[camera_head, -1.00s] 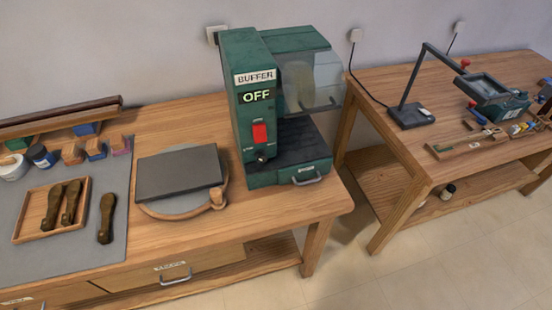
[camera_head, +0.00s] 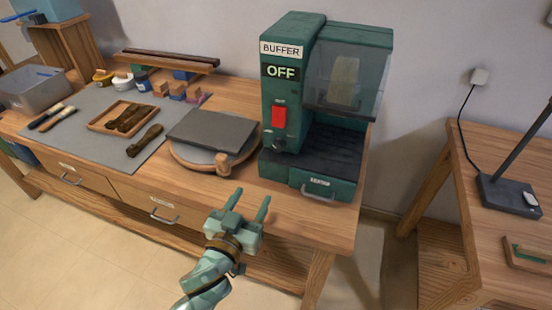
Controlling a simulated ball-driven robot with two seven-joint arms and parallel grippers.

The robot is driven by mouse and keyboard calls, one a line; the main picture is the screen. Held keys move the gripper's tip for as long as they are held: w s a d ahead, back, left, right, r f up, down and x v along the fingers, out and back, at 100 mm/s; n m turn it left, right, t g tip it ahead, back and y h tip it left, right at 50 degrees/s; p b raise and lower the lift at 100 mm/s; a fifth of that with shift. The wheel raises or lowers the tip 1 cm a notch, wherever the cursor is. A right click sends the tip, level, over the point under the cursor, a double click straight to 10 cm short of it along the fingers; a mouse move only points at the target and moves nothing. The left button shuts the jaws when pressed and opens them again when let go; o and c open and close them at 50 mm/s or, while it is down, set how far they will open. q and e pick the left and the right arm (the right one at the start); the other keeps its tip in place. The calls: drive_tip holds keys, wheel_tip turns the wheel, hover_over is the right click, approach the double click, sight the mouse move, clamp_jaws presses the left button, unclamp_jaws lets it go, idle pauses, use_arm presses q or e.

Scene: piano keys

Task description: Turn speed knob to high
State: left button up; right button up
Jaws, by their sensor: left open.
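The green buffer machine (camera_head: 287,90) stands on the wooden workbench, with a "BUFFER" label and an "OFF" sign on its front. A red switch (camera_head: 279,117) sits below the sign. The small dark speed knob (camera_head: 279,147) is low on the same panel, below the switch; its setting is too small to read. My left gripper (camera_head: 249,204) is open and empty, in front of the bench's front edge, below and a little left of the knob and apart from the machine. My right gripper does not show.
A dark slab on a round wooden board (camera_head: 212,131) lies just left of the machine. A tray (camera_head: 122,117) with brown-handled tools sits on a grey mat. The machine's drawer handle (camera_head: 318,196) sticks out at its front. A second table (camera_head: 480,239) stands right.

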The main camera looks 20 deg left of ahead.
sight(277, 149)
use_arm(q)
drive_tip(key=w, duration=0.5)
drive_tip(key=w+b, duration=0.1)
drive_tip(key=w, duration=0.4)
drive_tip(key=w+b, duration=0.1)
drive_tip(key=w, duration=0.5)
drive_tip(key=shift+w+d+r, duration=0.1)
drive_tip(key=shift+d+r, duration=0.15)
drive_tip(key=shift+r, duration=0.1)
drive_tip(key=c, duration=1)
